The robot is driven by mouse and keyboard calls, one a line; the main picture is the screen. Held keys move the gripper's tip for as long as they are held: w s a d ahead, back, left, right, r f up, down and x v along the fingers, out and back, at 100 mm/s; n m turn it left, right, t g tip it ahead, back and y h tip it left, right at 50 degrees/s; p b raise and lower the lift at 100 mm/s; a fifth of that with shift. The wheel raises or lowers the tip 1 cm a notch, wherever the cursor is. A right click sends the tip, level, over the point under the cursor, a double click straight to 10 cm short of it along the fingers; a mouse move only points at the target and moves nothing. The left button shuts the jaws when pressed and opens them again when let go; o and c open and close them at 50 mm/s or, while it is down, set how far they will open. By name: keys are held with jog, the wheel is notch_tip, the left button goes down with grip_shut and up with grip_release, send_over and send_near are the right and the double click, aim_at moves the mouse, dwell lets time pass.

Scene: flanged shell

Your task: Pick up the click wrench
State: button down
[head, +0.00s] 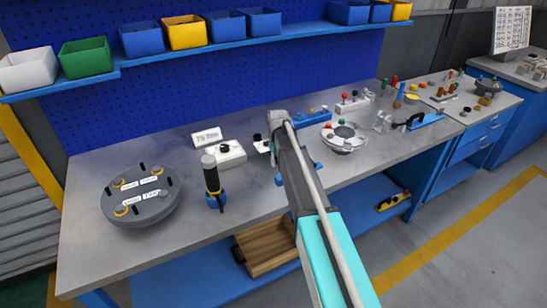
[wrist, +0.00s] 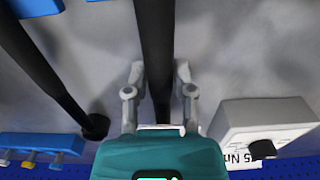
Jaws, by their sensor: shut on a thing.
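The click wrench appears to be the long dark bar (wrist: 154,35) running down the middle of the wrist view. My gripper (wrist: 159,70) has one finger on each side of it and is shut on it. The bar's upper end runs out of the picture, and its lower end is hidden behind my gripper body. In the head view my arm covers most of this spot on the workbench (head: 120,262), so the wrench is not clearly seen there.
A second dark shaft (wrist: 45,70) lies to the left in the wrist view. A white box with a black knob (wrist: 262,118) stands to the right. A black upright tool (head: 211,176) and a round grey flanged part (head: 150,207) stand on the bench's left. Blue shelf (head: 290,33) above.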

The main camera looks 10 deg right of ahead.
jog(key=shift+r, duration=0.2)
notch_tip(320, 180, up, 3)
jog(key=p, duration=0.3)
jog(key=s+r+p, duration=0.9)
jog(key=s+p, duration=0.1)
jog(key=s, duration=0.4)
jog(key=shift+d+r, duration=0.25)
jog(key=shift+r, duration=0.05)
